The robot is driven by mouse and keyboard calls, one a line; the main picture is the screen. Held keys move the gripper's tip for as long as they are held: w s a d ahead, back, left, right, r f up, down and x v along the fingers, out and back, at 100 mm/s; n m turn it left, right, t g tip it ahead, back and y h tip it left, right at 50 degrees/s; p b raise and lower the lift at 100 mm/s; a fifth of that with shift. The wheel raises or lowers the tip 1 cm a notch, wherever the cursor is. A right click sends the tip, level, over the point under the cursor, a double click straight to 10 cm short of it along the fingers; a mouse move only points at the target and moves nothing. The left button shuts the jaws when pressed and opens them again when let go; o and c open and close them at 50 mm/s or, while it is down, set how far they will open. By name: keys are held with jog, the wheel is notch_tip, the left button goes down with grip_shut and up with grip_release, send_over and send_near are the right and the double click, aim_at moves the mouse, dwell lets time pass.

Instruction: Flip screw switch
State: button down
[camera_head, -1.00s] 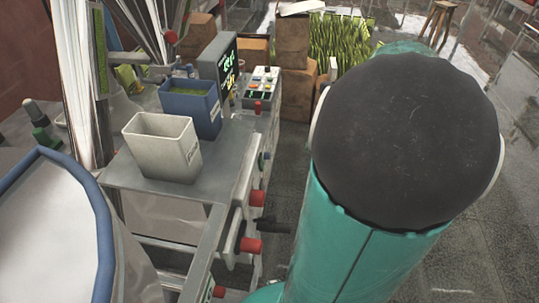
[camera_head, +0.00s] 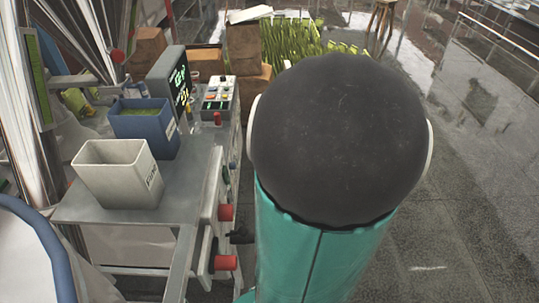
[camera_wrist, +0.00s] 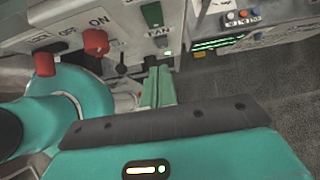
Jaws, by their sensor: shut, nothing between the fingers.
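The machine's side panel (camera_wrist: 120,15) carries the switches. In the wrist view it shows a red knob (camera_wrist: 96,41) under the word ON, another red knob (camera_wrist: 44,63) lower left, a small black knob (camera_wrist: 121,70), and green switches (camera_wrist: 152,15) by the label FAN. No label reading screw is legible, so I cannot tell which switch it is. My gripper (camera_wrist: 159,72) is shut and empty, its green fingers pointing toward the panel below the FAN label. In the head view, red knobs (camera_head: 225,263) and a black lever (camera_head: 240,237) show beside my arm, which hides the gripper.
A white bin (camera_head: 118,180) and a blue bin (camera_head: 145,130) stand on the machine's grey shelf (camera_head: 195,185). A display screen (camera_head: 170,82) and a button box (camera_head: 219,95) are behind them. Brown blocks (camera_head: 247,50) stand farther back. Floor at right (camera_head: 470,190) is open.

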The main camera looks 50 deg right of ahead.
aim_at(226, 175)
jog(key=w+a+f, duration=0.4)
jog(key=w, duration=0.2)
jog(key=shift+a+f, duration=0.25)
jog(key=shift+f, duration=0.15)
jog(key=shift+w+a+f, duration=0.1)
jog(key=shift+w+a, duration=0.05)
jog(key=shift+w, duration=0.05)
jog(key=shift+r, duration=0.85)
